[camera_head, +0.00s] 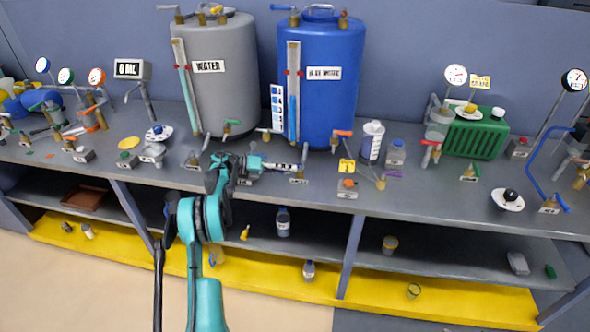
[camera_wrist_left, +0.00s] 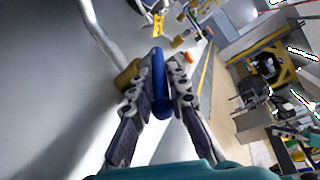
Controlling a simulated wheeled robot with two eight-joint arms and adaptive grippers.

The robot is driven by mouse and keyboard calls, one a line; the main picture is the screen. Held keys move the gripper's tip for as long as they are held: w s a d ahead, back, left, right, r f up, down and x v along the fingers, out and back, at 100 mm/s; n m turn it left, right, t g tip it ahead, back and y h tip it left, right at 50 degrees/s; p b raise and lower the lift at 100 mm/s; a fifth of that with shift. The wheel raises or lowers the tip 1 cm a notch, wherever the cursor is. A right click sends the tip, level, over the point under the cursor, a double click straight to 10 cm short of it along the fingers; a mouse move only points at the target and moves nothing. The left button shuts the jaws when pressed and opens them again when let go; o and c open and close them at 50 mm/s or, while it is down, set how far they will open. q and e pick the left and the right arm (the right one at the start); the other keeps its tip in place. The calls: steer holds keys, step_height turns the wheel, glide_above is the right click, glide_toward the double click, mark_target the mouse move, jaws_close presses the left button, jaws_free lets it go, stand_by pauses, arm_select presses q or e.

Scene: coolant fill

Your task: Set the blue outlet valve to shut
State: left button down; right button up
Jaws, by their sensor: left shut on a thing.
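My left gripper (camera_head: 292,167) is at the bench front, below the gap between the grey tank and the blue tank. In the left wrist view its two fingers (camera_wrist_left: 158,100) are closed on a blue valve handle (camera_wrist_left: 159,80), one finger on each side. A brass valve body (camera_wrist_left: 128,75) shows just left of the handle. In the head view the gripper hides the held handle, so its angle cannot be told there.
The grey water tank (camera_head: 217,85) and the blue tank (camera_head: 330,85) stand behind the gripper. An orange-handled valve (camera_head: 341,136) is at the blue tank's base, and a green-handled valve (camera_head: 230,127) is at the grey tank's. A white bottle (camera_head: 372,141) and yellow tag (camera_head: 347,166) are to the right.

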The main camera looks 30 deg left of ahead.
arm_select(q)
steer(key=c, duration=1.5)
jaws_free()
steer(key=shift+o, duration=0.2)
steer(key=v, duration=1.2)
